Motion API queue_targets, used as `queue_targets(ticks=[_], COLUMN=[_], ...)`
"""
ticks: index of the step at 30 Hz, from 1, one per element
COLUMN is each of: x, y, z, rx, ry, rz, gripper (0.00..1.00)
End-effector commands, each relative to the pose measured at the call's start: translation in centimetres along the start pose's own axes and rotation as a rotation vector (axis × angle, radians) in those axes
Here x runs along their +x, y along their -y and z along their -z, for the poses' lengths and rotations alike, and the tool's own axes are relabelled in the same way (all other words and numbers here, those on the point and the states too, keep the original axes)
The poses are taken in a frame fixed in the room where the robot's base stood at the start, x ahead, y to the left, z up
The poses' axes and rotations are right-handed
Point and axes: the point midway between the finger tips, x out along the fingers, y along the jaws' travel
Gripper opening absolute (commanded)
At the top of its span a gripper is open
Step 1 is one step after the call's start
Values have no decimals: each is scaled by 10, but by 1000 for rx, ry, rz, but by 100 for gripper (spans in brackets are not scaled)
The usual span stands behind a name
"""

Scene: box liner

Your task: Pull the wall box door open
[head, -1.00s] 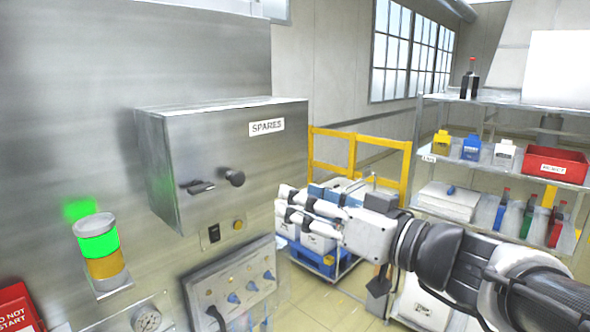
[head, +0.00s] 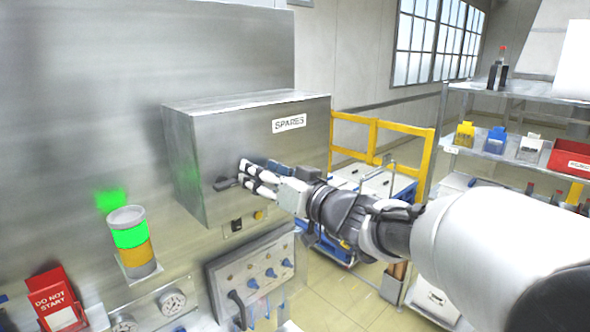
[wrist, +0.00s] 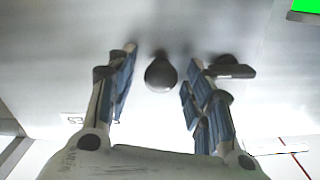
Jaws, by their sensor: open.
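The grey metal wall box (head: 250,140) with a SPARES label is on the steel wall in the head view, its door shut. A dark latch handle (head: 226,184) is on its front. My gripper (head: 246,174) is at the box front, fingers pointing at the door, and hides the round knob in the head view. In the wrist view, the dark round knob (wrist: 161,73) lies between the spread fingers of my gripper (wrist: 163,58), with a gap on both sides. The latch handle (wrist: 235,70) is beside the right finger there.
A signal lamp (head: 130,238) lit green stands left of the box. A switch panel (head: 250,275) is below it. A red DO NOT START holder (head: 55,300) is at lower left. A yellow-railed cart (head: 380,133) and a shelf rack (head: 500,160) are to the right.

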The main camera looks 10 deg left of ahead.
Motion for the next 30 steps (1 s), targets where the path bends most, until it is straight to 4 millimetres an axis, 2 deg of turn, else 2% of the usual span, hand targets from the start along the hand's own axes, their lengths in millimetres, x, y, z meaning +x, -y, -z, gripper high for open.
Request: queue_targets(ticks=[9, 30], x=[3, 2], y=[0, 0], z=[-1, 0], rx=[0, 0], ry=[0, 0], rz=[-1, 0], gripper=[47, 1])
